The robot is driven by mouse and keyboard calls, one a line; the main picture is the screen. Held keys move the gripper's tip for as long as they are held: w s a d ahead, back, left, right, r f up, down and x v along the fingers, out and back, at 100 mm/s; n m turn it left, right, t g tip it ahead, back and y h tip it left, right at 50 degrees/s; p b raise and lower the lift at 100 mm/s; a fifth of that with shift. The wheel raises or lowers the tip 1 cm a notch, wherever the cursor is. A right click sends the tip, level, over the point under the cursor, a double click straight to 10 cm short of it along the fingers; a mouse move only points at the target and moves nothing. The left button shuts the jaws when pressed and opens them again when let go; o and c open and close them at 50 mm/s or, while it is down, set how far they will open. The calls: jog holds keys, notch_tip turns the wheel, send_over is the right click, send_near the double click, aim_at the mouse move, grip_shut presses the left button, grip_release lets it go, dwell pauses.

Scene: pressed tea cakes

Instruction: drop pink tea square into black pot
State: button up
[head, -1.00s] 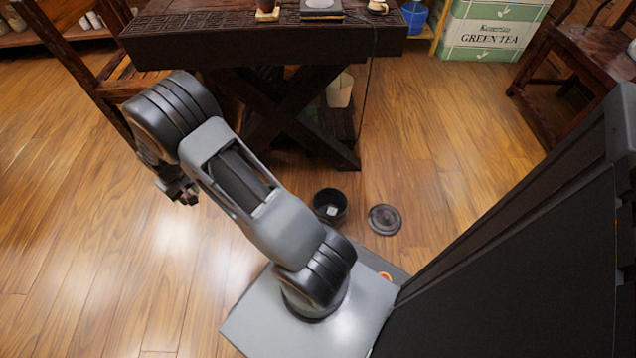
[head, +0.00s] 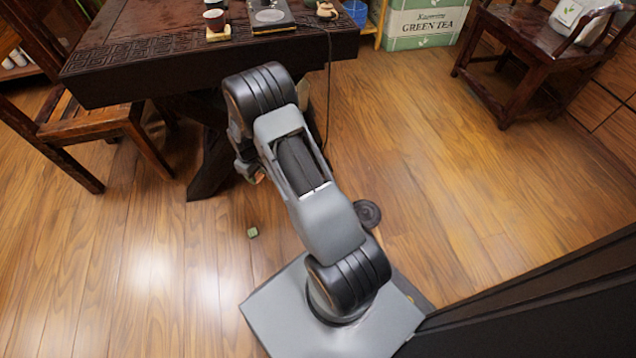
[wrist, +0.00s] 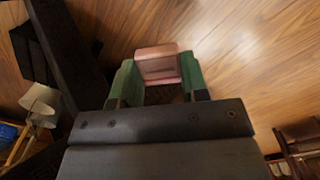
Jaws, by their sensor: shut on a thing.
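The pink tea square (wrist: 157,62) is a small pink block, held between the green finger pads of my gripper (wrist: 158,80) in the wrist view. My gripper is shut on it. In the head view my gripper (head: 250,172) hangs beside the table's near legs, mostly hidden by my arm.
A small green square (head: 252,232) lies on the wooden floor. The dark table (head: 200,65) stands ahead, with a cup (head: 214,20) and a small teapot (head: 326,10) on it. A chair (head: 535,45) stands at right.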

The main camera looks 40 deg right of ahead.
jog(key=s+d+f+n+p, duration=0.2)
jog(key=s+d+f+n, duration=0.35)
jog(key=d, duration=0.25)
jog(key=s+d+f+n+p, duration=0.3)
jog(key=s+d+f+n, duration=0.1)
jog(key=d+f+n, duration=0.25)
jog(key=f+b, duration=0.4)
jog(key=f, duration=0.1)
jog(key=shift+s+d+f+b, duration=0.15)
jog(key=shift+d+f+b, duration=0.05)
jog(key=shift+d+b, duration=0.2)
jog(key=o, duration=1)
notch_tip(320, 180, up, 14)
jog(key=p, duration=0.5)
